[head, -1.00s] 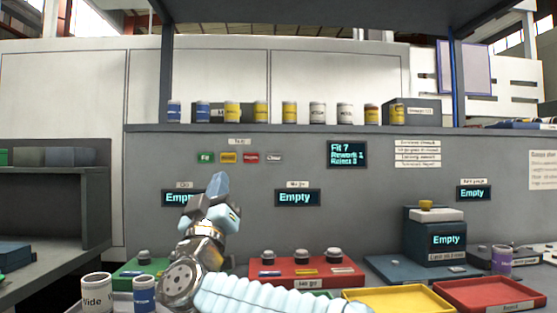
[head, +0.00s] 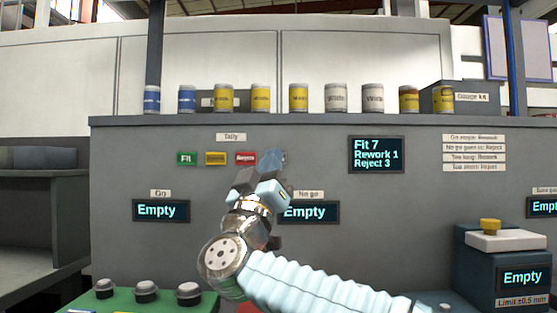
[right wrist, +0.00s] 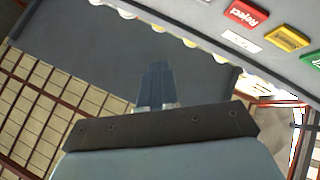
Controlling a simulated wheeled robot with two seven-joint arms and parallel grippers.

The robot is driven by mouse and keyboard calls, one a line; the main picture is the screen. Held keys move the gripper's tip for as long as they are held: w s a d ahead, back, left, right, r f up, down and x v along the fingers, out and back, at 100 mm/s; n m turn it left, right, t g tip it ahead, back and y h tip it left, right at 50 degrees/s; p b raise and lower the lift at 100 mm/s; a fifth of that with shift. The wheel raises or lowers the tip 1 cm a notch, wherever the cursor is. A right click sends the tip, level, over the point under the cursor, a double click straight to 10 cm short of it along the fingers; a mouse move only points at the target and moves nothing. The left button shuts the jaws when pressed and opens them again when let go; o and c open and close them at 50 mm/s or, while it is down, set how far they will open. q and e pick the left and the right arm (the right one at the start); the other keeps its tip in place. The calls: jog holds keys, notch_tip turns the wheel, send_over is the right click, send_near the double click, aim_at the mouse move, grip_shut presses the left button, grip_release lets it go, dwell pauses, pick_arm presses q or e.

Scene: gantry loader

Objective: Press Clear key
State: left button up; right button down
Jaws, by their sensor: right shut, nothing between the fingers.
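The tally keys sit in a row on the grey panel: green Fit (head: 187,159), yellow Rework (head: 215,159) and red Reject (head: 245,158). The place just right of Reject, where the grey Clear key sits, is covered by my right gripper (head: 271,162) in the head view. The gripper's blue fingers are shut and empty, and point up. I cannot tell whether they touch the panel. In the right wrist view the fingers (right wrist: 156,86) show, with the Reject key (right wrist: 247,14) at upper right; Clear is not clearly visible. My left gripper is not in view.
A shelf ledge (head: 330,121) with several cans runs above the keys. The Go display (head: 160,210) and No go display (head: 310,212) are below. A green box (head: 140,303) with dark knobs is at lower left; a gauge block (head: 510,270) is at lower right.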

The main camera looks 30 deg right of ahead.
jog(key=shift+w+d, duration=0.1)
jog(key=w+d+p, duration=0.3)
jog(key=w+d, duration=0.1)
jog(key=w, duration=0.3)
jog(key=shift+w+d, duration=0.2)
jog(key=shift+p, duration=0.3)
dwell(1.8)
jog(key=shift+w+d, duration=0.2)
jog(key=shift+w, duration=0.1)
